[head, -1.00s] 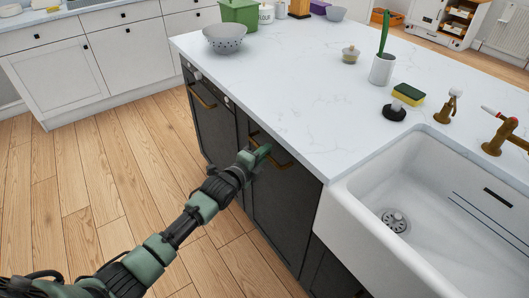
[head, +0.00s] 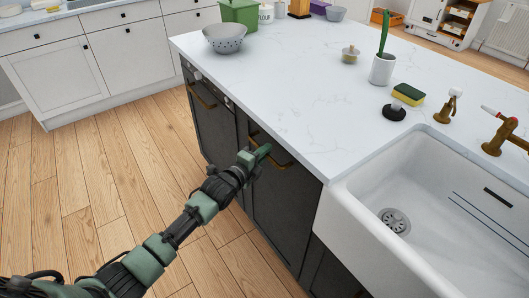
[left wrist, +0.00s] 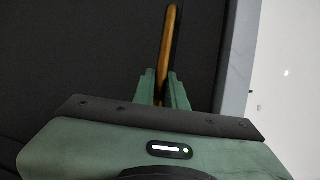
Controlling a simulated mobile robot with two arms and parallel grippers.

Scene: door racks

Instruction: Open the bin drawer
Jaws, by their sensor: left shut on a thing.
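The bin drawer (head: 282,205) is a dark grey front in the island, below the white worktop. Its brass bar handle (head: 284,166) runs along the top of the front. My left gripper (head: 262,152) is at the left part of this handle. In the left wrist view the handle (left wrist: 168,45) passes between the two green fingers of my left gripper (left wrist: 162,88), which are shut on it. The drawer front looks flush with the island. My right gripper is in neither view.
Another dark front (head: 212,122) with a brass handle is to the left. The white sink (head: 345,225) is to the right. A colander (head: 225,38), a white pot (head: 382,68) and a sponge (head: 408,94) stand on the worktop. The wooden floor (head: 120,170) before the island is clear.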

